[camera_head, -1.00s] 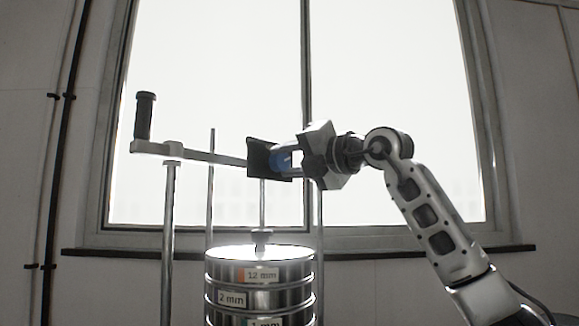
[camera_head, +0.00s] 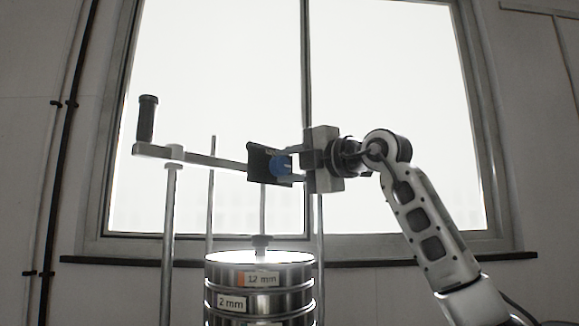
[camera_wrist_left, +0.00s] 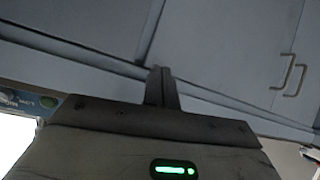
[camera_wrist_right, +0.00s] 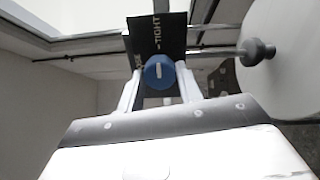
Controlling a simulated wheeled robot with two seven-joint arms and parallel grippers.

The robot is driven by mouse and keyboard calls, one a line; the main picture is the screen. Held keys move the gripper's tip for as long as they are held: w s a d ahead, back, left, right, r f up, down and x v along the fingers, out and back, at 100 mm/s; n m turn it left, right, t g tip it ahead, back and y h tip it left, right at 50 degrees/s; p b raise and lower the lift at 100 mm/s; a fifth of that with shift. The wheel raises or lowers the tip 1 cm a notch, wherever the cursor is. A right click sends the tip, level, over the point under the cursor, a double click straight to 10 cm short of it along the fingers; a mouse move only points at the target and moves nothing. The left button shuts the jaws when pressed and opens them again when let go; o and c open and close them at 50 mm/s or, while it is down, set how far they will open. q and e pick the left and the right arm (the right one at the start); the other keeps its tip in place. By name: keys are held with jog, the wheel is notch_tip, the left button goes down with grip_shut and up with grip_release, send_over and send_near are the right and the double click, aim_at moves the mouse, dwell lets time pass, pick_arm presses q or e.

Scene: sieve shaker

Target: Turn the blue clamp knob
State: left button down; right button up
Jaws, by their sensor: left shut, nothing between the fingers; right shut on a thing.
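The blue clamp knob (camera_head: 280,166) sits on the face of a dark plate (camera_head: 258,160) on the crossbar above the sieve stack. In the right wrist view the round knob (camera_wrist_right: 158,72) has a white mark along the jaw direction. The plate there (camera_wrist_right: 160,32) reads "TIGHT", with another word partly hidden. My right gripper (camera_head: 289,167) comes from the right and is shut on the knob, one finger on each side. My left gripper (camera_wrist_left: 162,88) is shut and empty in the left wrist view, away from the knob and outside the head view.
The crossbar (camera_head: 215,160) carries a black upright handle (camera_head: 147,118) at its left end. Upright rods (camera_head: 168,240) stand around the metal sieve stack (camera_head: 260,275). A window is behind. Pale cabinets (camera_wrist_left: 230,50) face my left gripper.

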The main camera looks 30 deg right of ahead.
jog(key=o, duration=1)
pick_arm(q)
jog(key=shift+s+f, duration=0.1)
jog(key=shift+f, duration=0.1)
pick_arm(e)
jog(key=shift+s+d, duration=0.25)
jog(key=shift+s, duration=0.25)
pick_arm(q)
jog(key=b, duration=0.1)
jog(key=f+b, duration=0.1)
jog(key=b, duration=0.1)
jog(key=shift+d+t, duration=0.2)
jog(key=shift+t, duration=0.1)
pick_arm(e)
jog(key=v, duration=1.5)
jog(key=shift+w, duration=0.1)
